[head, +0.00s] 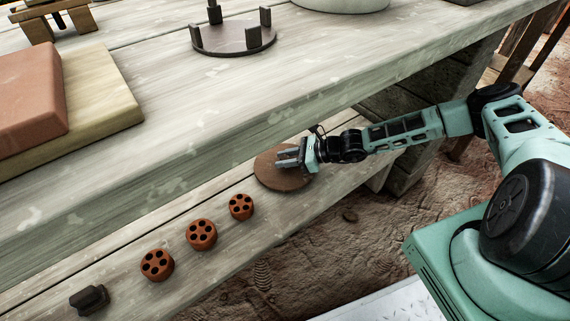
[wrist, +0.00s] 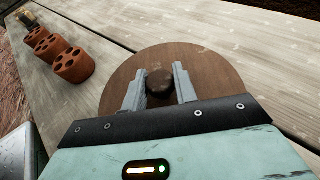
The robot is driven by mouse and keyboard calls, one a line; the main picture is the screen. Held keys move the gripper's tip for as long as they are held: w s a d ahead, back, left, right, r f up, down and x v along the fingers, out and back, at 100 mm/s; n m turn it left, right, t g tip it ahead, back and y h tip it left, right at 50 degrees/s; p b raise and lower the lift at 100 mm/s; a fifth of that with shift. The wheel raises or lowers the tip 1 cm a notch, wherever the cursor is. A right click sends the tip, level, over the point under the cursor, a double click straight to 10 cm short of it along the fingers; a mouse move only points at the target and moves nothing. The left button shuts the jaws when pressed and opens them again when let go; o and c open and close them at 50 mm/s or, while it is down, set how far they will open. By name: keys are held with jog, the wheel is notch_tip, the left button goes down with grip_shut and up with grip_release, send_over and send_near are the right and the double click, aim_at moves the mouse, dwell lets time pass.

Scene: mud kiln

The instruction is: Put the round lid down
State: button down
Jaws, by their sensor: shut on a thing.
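The round lid (head: 268,176) is a flat brown wooden disc with a dark knob. In the head view it is at the lower plank shelf, near the shelf's right part. My gripper (head: 287,158) is over it, its fingers hiding the knob there. In the wrist view the lid (wrist: 218,82) fills the middle, and my gripper (wrist: 158,85) is shut on its dark knob (wrist: 160,84). The lid looks level and on or just above the planks; I cannot tell whether it touches them.
Several perforated clay cylinders (head: 201,234) stand in a row left of the lid, with a dark block (head: 89,299) beyond. The upper bench (head: 200,100) overhangs behind, bearing a round pegged stand (head: 232,38) and a clay slab (head: 28,95). Bare plank shows right of the lid.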

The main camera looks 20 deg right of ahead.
jog(key=shift+f, duration=0.45)
jog(key=shift+r, duration=0.1)
jog(key=c, duration=1.1)
grip_release()
jog(key=shift+d+r, duration=0.1)
jog(key=p+v, duration=0.4)
jog(key=v, duration=0.7)
jog(key=shift+s+d+r, duration=0.1)
jog(key=shift+s+d, duration=0.15)
